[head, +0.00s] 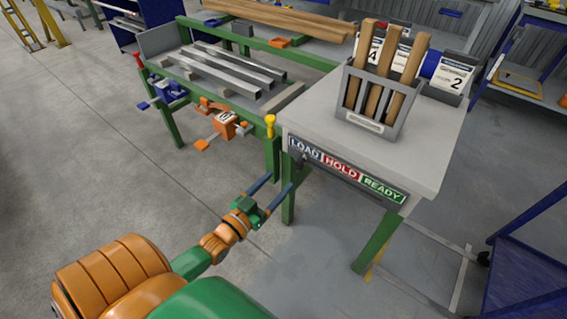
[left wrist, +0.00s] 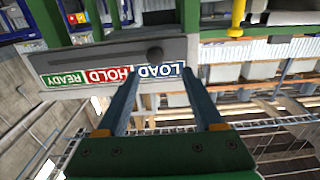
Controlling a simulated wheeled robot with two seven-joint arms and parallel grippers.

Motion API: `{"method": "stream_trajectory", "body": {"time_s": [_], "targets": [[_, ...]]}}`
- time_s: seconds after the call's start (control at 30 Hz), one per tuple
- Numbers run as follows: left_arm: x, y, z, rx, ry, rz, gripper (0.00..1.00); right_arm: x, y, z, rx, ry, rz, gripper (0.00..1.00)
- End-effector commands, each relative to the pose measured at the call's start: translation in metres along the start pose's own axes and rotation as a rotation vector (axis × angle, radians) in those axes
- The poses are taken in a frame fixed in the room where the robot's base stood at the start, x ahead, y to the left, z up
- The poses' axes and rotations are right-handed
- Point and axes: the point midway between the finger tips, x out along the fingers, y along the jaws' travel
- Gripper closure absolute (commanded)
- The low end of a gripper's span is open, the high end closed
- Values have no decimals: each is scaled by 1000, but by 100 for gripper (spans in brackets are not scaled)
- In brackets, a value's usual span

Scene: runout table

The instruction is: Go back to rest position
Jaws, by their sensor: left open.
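My left gripper (head: 282,179) is open and empty, its two blue fingers apart in front of the runout table's front edge. The sign panel (head: 345,170) on that edge reads LOAD, HOLD and READY. My right gripper is not in view.
The grey tabletop (head: 420,165) bears a slotted rack (head: 372,115) with upright wooden strips and numbered rolls (head: 445,72) behind. A green-framed bench (head: 175,118) with metal bars stands left. A blue cart (head: 525,265) is at lower right. Floor (head: 80,170) at left is clear.

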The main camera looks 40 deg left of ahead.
Motion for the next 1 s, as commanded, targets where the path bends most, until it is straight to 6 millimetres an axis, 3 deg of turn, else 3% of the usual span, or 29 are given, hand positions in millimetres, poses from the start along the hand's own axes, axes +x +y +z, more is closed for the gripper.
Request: {"method": "stream_trajectory", "body": {"time_s": [0.4, 0.47, 0.53, 0.63, 0.73, 0.8, 0.9, 1.0], "targets": [[-1, 0, 3, 1, -14, -2, 31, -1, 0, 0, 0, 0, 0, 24], [-6, 0, 20, 7, -82, -12, 31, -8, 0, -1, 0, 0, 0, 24], [-22, 3, 62, 18, -251, -29, 31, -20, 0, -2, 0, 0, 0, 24], [-77, 20, 144, 39, -600, -32, 31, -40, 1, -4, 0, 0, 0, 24], [-154, 47, 206, 69, -940, 4, 31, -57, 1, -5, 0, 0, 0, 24], [-207, 66, 230, 91, -1137, 43, 31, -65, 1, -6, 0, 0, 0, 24], [-267, 85, 247, 122, -1341, 96, 31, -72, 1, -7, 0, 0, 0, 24], [-299, 94, 252, 143, -1447, 129, 31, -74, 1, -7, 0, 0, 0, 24]]}}
